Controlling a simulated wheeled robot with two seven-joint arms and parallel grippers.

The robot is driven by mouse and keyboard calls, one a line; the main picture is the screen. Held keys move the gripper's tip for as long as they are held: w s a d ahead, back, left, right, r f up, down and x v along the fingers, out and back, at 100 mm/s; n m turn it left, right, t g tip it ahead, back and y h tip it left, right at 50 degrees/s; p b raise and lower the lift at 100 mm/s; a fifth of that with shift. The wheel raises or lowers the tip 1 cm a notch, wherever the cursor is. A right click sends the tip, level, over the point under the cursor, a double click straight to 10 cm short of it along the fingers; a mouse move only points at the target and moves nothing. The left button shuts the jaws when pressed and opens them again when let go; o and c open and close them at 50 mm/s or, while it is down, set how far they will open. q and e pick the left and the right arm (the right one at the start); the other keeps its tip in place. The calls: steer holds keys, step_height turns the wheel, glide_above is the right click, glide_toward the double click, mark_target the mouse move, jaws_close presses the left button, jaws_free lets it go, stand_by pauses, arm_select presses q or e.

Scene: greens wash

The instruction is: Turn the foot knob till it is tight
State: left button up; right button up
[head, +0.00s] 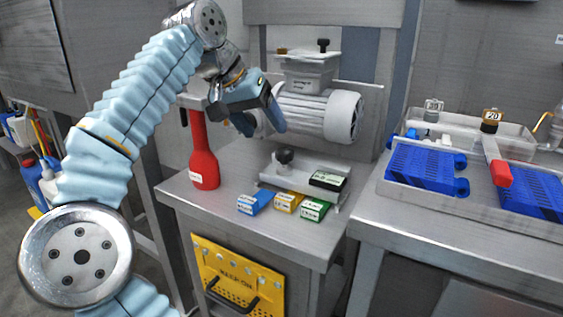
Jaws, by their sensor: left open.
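A black knob (285,156) stands on the metal foot plate (300,172) in front of a grey motor (322,112) on the steel bench. I take this to be the foot knob; the view does not show how tight it is. My left gripper (262,123) is open and empty, with its fingers pointing down. In the picture it is above and left of the knob, in front of the motor's left end, and apart from the knob. My right gripper is out of view.
A red bottle (203,155) stands left of the foot plate. Blue (254,202), yellow (288,202) and green (314,209) blocks lie in front. A black-and-green block (328,180) rests at the plate's right end. A tray with blue racks (425,168) stands on the right bench.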

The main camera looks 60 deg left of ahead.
mark_target(280, 151)
arm_select(q)
steer(key=s+a+f+m+t+h+b, duration=0.1)
steer(key=s+a+f+m+t+b, duration=0.15)
steer(key=s+m+t, duration=0.5)
steer(key=shift+m+g, duration=0.25)
steer(key=shift+m, duration=0.1)
steer(key=x, duration=0.4)
steer(key=b+x, duration=0.1)
steer(key=x, duration=0.9)
steer(key=shift+s+d+f, duration=0.1)
steer(key=shift+d+f, duration=0.1)
steer(key=shift+d, duration=0.15)
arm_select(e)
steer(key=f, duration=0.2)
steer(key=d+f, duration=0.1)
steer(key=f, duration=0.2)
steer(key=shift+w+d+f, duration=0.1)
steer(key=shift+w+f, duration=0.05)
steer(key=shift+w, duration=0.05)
arm_select(q)
steer(key=shift+c, duration=0.3)
